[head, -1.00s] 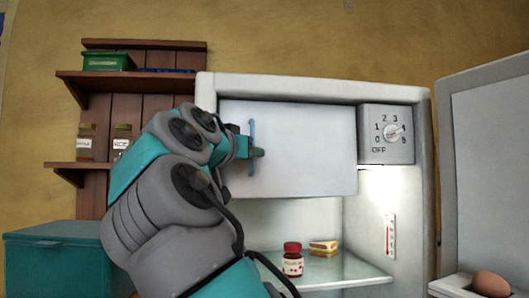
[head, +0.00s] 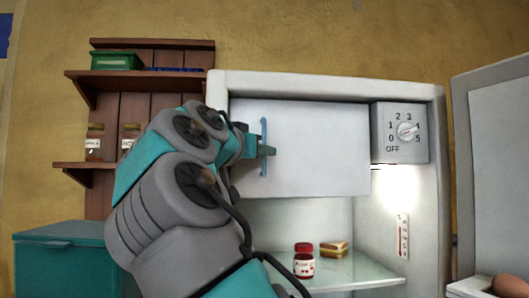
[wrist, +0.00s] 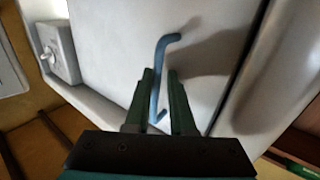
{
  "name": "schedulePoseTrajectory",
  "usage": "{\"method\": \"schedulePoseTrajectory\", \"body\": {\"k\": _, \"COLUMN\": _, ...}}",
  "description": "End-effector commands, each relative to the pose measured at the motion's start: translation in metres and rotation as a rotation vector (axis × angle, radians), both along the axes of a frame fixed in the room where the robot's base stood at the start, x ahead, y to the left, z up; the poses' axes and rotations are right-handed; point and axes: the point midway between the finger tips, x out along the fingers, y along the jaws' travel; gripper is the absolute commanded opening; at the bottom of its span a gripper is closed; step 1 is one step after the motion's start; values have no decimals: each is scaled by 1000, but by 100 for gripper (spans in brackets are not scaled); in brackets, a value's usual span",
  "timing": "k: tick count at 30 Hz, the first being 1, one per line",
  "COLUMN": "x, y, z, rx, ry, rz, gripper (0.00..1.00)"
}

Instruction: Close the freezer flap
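The freezer flap (head: 315,145) is a white panel in the upper part of the fridge. It looks shut or nearly shut, and its left edge is partly hidden by my arm. A blue upright bar handle (head: 264,135) is on its left side. My gripper (head: 269,151) is at the handle, coming from the left. In the wrist view the flap (wrist: 120,50) fills the middle, and the handle (wrist: 158,65) passes between my two fingers. The fingers are apart, with a visible gap beside the bar; I cannot tell whether one touches it.
The fridge door (head: 500,170) stands open at right, with an egg (head: 512,285) in its shelf. A dial (head: 405,132) is right of the flap. Below, a glass shelf (head: 365,273) bears a jar (head: 304,262) and a sandwich (head: 334,249). Wooden shelves (head: 140,75) are left.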

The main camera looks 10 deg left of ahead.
Motion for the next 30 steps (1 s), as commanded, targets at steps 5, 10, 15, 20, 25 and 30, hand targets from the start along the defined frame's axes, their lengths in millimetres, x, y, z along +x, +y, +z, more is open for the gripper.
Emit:
{"method": "schedulePoseTrajectory", "body": {"k": 5, "x": -25, "y": 4, "z": -1, "rx": 1, "ry": -2, "rz": -2, "gripper": 24}}
{"method": "schedulePoseTrajectory", "body": {"k": 10, "x": -54, "y": 9, "z": 1, "rx": 1, "ry": -4, "rz": -2, "gripper": 24}}
{"method": "schedulePoseTrajectory", "body": {"k": 15, "x": -70, "y": 11, "z": 0, "rx": 2, "ry": -1, "rz": -5, "gripper": 24}}
{"method": "schedulePoseTrajectory", "body": {"k": 20, "x": -71, "y": 11, "z": 0, "rx": 2, "ry": 0, "rz": -6, "gripper": 24}}
{"method": "schedulePoseTrajectory", "body": {"k": 25, "x": -71, "y": 11, "z": 0, "rx": 2, "ry": 0, "rz": -6, "gripper": 24}}
{"method": "schedulePoseTrajectory", "body": {"k": 30, "x": -70, "y": 10, "z": 1, "rx": -2, "ry": -1, "rz": -8, "gripper": 24}}
